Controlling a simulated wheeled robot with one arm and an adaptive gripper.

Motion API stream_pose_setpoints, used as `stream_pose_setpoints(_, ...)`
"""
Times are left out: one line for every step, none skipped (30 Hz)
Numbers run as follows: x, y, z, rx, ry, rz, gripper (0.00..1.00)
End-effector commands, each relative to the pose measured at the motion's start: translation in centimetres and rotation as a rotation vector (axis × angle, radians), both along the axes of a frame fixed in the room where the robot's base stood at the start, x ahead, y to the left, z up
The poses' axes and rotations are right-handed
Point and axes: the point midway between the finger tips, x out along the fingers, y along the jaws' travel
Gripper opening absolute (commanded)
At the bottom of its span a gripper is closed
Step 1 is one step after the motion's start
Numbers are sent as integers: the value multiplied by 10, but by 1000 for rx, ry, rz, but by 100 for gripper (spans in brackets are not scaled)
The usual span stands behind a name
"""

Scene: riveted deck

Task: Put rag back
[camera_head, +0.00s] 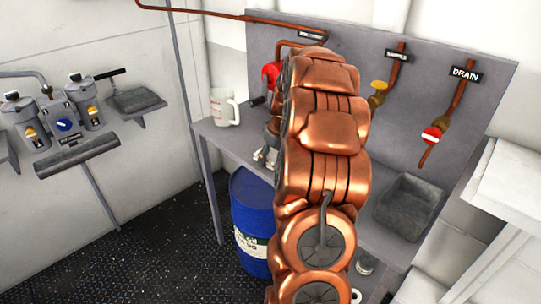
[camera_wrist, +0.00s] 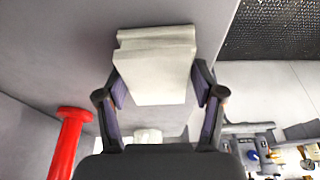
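The folded off-white rag (camera_wrist: 160,75) lies between the two fingers of my gripper (camera_wrist: 158,88) in the wrist view. The dark fingers have purple pads that lie along the rag's left and right edges, and the gripper appears shut on it. In the head view my copper arm hides most of the gripper, which is low at the bench's left part, and the rag cannot be made out clearly there.
The grey bench (camera_head: 232,142) holds a white mug (camera_head: 224,108) at left and a dark tray (camera_head: 408,208) at right. A red valve handle (camera_wrist: 68,140) is close beside my gripper. A blue drum (camera_head: 250,215) stands under the bench. Open floor (camera_head: 150,255) lies at left.

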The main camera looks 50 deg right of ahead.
Motion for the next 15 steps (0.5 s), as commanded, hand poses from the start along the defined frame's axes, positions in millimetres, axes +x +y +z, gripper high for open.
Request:
stream_pose_setpoints(0, 0, 0, 0, 0, 0, 76)
stream_pose_setpoints(0, 0, 0, 0, 0, 0, 79)
stream_pose_setpoints(0, 0, 0, 0, 0, 0, 83)
stream_pose_setpoints(0, 0, 0, 0, 0, 0, 86)
stream_pose_setpoints(0, 0, 0, 0, 0, 0, 89)
stream_pose_setpoints(0, 0, 0, 0, 0, 0, 89)
stream_pose_setpoints(0, 0, 0, 0, 0, 0, 89)
stream_pose_setpoints(0, 0, 0, 0, 0, 0, 89)
stream_pose_setpoints(0, 0, 0, 0, 0, 0, 89)
stream_pose_setpoints(0, 0, 0, 0, 1, 0, 89)
stream_pose_setpoints(0, 0, 0, 0, 1, 0, 89)
stream_pose_setpoints(0, 0, 0, 0, 0, 0, 89)
stream_pose_setpoints(0, 0, 0, 0, 0, 0, 89)
stream_pose_setpoints(0, 0, 1, 0, 1, 0, 89)
stream_pose_setpoints(0, 0, 2, 0, 1, 0, 89)
